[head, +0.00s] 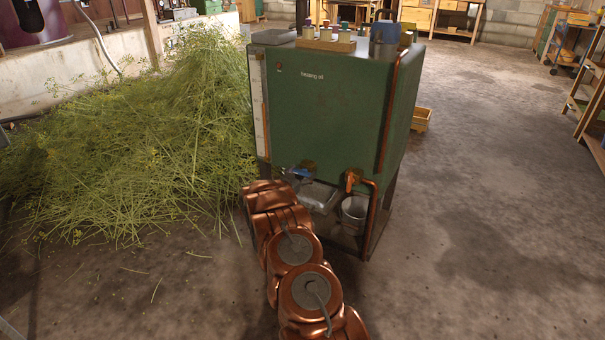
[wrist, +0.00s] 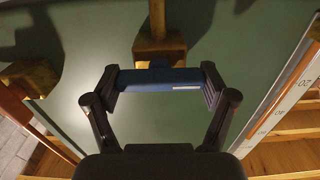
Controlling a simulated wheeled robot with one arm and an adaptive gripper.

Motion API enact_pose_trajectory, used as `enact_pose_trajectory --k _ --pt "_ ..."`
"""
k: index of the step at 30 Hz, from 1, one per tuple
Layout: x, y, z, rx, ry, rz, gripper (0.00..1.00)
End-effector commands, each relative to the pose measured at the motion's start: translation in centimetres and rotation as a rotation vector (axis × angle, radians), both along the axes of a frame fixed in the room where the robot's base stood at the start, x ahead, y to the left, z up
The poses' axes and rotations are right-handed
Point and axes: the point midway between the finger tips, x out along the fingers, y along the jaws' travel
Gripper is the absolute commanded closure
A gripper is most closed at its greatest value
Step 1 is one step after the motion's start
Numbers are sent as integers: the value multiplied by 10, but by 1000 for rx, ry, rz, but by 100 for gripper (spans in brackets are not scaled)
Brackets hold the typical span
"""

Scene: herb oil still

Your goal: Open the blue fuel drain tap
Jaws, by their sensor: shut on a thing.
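The green heating oil tank (head: 330,115) stands ahead of me. The blue fuel drain tap (head: 300,173) is low on its front face, at the left. In the wrist view the tap's blue handle (wrist: 160,80) lies crosswise below its brass body (wrist: 158,48). My gripper (wrist: 160,84) is shut on the blue handle, with one finger pad against each end of it. In the head view my copper-coloured arm reaches up to the tap and the gripper is mostly hidden. I cannot tell the valve's inner state, and no flow shows.
A second tap with an orange-brown handle (head: 352,179) is right of the blue one. A metal tray (head: 318,197) and a bucket (head: 354,209) are under the tank. A level gauge (head: 259,105) runs down its left edge.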

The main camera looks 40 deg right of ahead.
Motion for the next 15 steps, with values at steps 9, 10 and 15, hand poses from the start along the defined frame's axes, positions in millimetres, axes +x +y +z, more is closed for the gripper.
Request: enact_pose_trajectory --k 9,10,15 --pt "0 1 1 30 -101 1 52" --pt "0 1 1 37 -120 1 52" --pt "0 2 0 76 -251 2 52"
